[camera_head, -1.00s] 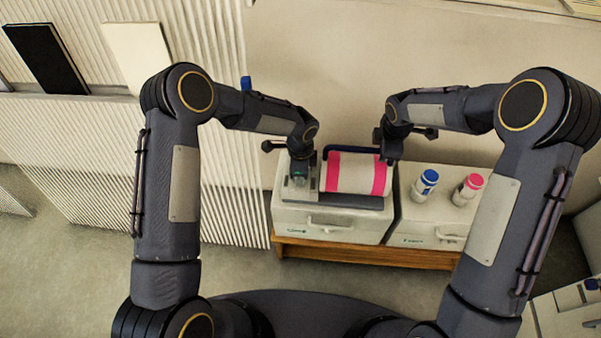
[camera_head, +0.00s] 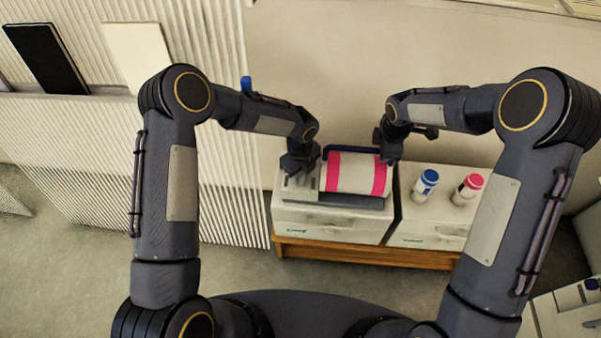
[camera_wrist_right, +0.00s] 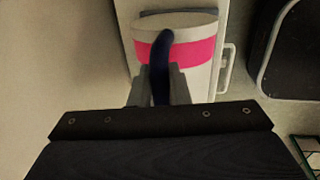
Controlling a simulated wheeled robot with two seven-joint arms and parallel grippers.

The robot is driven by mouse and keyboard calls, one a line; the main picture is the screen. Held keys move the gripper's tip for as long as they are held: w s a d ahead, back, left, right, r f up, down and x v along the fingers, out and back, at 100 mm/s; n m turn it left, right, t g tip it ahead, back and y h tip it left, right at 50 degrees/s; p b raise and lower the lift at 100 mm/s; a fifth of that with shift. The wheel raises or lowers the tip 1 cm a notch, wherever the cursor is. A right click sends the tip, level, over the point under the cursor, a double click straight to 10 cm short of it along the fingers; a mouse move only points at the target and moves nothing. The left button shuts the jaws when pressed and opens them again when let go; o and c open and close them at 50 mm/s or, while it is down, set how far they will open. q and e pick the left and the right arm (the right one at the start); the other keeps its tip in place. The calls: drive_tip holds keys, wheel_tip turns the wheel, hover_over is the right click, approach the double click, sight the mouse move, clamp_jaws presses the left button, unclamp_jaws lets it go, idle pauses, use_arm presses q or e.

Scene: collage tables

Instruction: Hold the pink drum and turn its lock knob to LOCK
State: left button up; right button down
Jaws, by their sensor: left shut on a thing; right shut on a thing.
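The pink drum (camera_head: 357,173), white with two pink bands, lies on its side in a grey stand (camera_head: 352,201) on a white cabinet. A dark blue bar (camera_head: 345,149) runs along its back. My right gripper (camera_head: 387,157) is at the drum's right end; in the right wrist view its fingers (camera_wrist_right: 158,88) are shut on the blue bar (camera_wrist_right: 160,55), beside the drum's end (camera_wrist_right: 190,43). My left gripper (camera_head: 302,171) is at the drum's left end, shut on what seems to be the lock knob, which the gripper hides. No LOCK mark can be read.
A blue-capped bottle (camera_head: 426,186) and a pink-capped bottle (camera_head: 467,189) stand on a second white cabinet (camera_head: 410,221) to the right. Both cabinets sit on a low wooden bench (camera_head: 368,254). A ribbed white panel (camera_head: 215,190) stands to the left.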

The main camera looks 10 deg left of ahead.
use_arm(q)
drive_tip(key=shift+m, duration=0.3)
drive_tip(key=o, duration=1)
wheel_tip(320, 180, up, 12)
idle(0.3)
use_arm(e)
drive_tip(key=c, duration=1.3)
unclamp_jaws()
drive_tip(key=shift+r, duration=0.1)
